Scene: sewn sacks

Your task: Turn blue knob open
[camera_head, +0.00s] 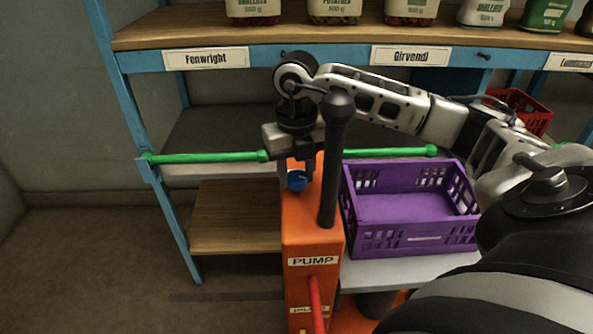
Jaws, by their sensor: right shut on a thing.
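The blue knob (297,181) sits on the upper part of the orange pump (297,235), which carries a "PUMP" label. My right gripper (297,168) points down at the pump from above, its fingers closed at the knob. The gripper partly hides the knob, so how far it is turned cannot be told. My right arm reaches in from the right. My left gripper does not show in this view.
A dark upright post (335,160) stands right beside the gripper. A purple crate (410,244) stands right of the pump. A green bar (205,157) runs behind. A shelf (150,38) with sacks is above. A red lever (316,300) is on the pump's front.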

